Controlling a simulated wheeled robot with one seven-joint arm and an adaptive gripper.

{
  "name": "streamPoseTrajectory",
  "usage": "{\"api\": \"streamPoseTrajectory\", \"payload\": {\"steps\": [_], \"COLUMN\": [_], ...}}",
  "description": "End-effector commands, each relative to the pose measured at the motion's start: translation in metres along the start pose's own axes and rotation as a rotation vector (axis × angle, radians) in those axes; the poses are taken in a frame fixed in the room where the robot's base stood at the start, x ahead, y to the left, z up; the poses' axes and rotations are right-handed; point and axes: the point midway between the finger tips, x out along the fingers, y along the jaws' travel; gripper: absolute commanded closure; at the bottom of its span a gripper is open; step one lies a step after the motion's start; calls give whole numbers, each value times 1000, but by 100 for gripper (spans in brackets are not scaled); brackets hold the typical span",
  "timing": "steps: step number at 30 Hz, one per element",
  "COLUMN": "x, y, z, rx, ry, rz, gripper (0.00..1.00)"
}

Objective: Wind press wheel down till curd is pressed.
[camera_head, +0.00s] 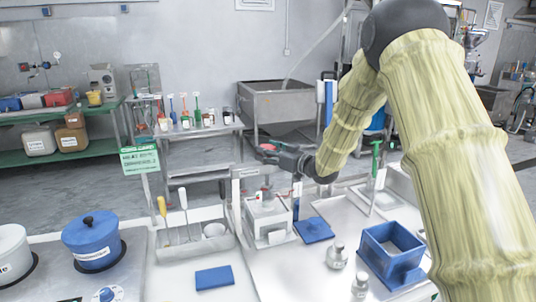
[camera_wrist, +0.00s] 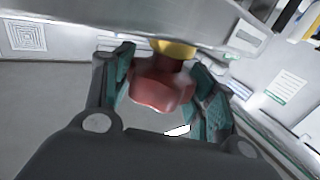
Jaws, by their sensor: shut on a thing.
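The white box-shaped press (camera_head: 268,218) stands on the counter near the middle, with small red parts at its top. My gripper (camera_head: 268,152) is above it in the head view, with a bit of red at its fingers. In the wrist view, my gripper's teal-padded fingers (camera_wrist: 165,95) are shut on a red knob (camera_wrist: 163,88) with a yellow piece (camera_wrist: 174,48) behind it. I cannot tell for certain whether this knob is the press wheel. The curd cannot be made out.
A utensil tray (camera_head: 195,242) is left of the press, and a blue pot (camera_head: 91,243) stands farther left. A blue open box (camera_head: 390,265) and small metal-topped jars (camera_head: 336,256) are at right.

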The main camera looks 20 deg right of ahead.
Motion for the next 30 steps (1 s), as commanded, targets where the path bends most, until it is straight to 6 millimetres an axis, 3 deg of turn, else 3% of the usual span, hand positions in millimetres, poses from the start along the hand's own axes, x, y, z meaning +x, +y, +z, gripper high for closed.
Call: {"api": "streamPoseTrajectory", "payload": {"steps": [18,30], "x": [0,0], "y": [-3,-2], "z": [2,0], "rx": [0,-1], "ry": [2,2], "rz": [400,534], "gripper": [67,68]}}
